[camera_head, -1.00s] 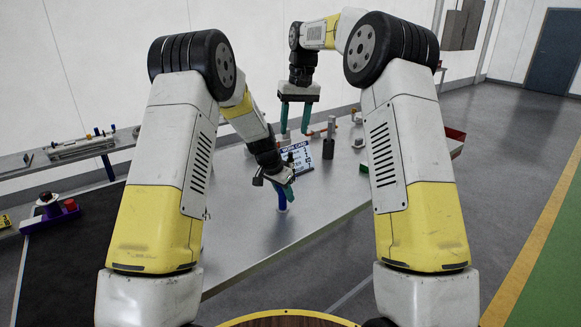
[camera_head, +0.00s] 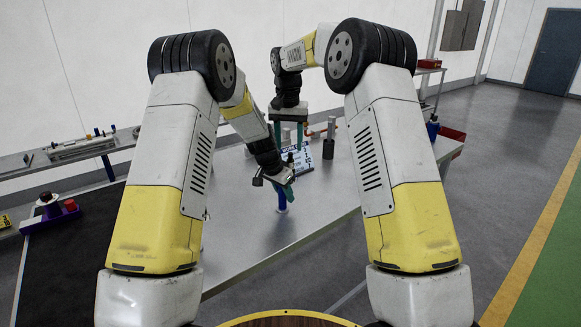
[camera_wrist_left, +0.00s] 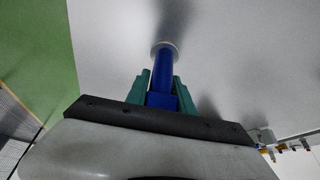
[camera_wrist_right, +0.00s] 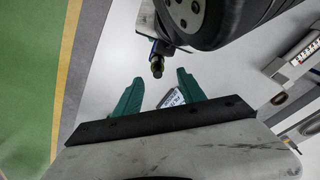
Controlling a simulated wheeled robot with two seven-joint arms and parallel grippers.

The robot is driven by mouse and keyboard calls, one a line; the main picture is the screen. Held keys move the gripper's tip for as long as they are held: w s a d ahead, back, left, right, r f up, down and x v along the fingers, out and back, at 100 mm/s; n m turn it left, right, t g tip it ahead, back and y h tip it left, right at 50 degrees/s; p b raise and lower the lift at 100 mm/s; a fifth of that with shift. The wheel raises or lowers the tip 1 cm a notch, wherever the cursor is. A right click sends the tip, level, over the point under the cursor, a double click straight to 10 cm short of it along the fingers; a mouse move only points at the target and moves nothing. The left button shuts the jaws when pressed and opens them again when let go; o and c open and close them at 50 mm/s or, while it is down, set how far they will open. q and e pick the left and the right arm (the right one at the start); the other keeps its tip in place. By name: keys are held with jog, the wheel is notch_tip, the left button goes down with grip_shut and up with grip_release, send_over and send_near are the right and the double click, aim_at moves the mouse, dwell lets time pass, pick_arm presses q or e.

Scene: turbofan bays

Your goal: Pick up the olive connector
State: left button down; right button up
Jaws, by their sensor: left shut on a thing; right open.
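I cannot pick out an olive connector with certainty in any view. My left gripper (camera_head: 286,188) is low over the front of the bench and shut on a blue post-like thing (camera_head: 281,200). In the left wrist view the blue thing (camera_wrist_left: 162,72) sits between the green fingers, with a pale round collar (camera_wrist_left: 164,47) at its far end. My right gripper (camera_head: 288,135) is open, pointing down above the bench behind the left one. In the right wrist view nothing is held between its fingers (camera_wrist_right: 160,82). A small dark cylindrical part (camera_wrist_right: 157,66) shows beyond them; I cannot tell what it is.
A work card (camera_head: 300,157) stands on the metal bench (camera_head: 315,205) behind my left gripper. A dark cylinder with a grey top (camera_head: 329,142) stands right of it. A red bin (camera_head: 452,134) is at the bench's right end. The bench front is clear.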

aim_at(291, 153)
jog(key=f, duration=0.4)
jog(key=shift+w+d+f, duration=0.15)
jog(key=shift+d+f, duration=0.1)
jog(key=shift+f, duration=0.05)
jog(key=shift+c, duration=0.2)
grip_shut()
